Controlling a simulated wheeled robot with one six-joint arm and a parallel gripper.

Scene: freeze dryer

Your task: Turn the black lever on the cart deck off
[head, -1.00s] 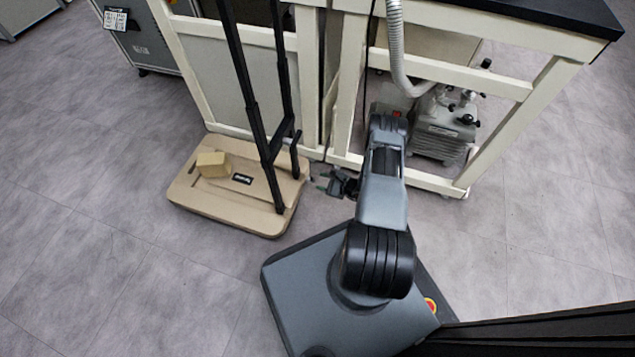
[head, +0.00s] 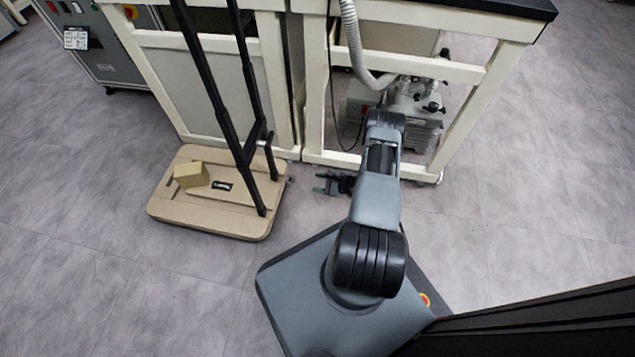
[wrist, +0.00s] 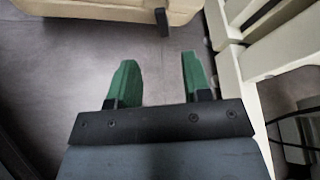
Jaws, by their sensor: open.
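A white-framed cart (head: 395,55) with a black top stands ahead of my base. On its low deck is a grey pump (head: 410,130) with small black knobs or handles (head: 432,108) on top. I cannot tell for sure which of these is the black lever, or its position. My gripper (head: 322,183) is low, in front of the cart and left of the pump, apart from both. In the wrist view my gripper (wrist: 158,62) shows two green fingers spread apart with only floor between them. The lever is not recognizable in the wrist view.
A beige platform trolley (head: 190,215) with a tall black handle (head: 225,90) and a small tan block (head: 191,174) stands left of my gripper. A ribbed hose (head: 355,45) hangs to the pump. A grey cabinet (head: 95,45) is at back left. Floor at right is clear.

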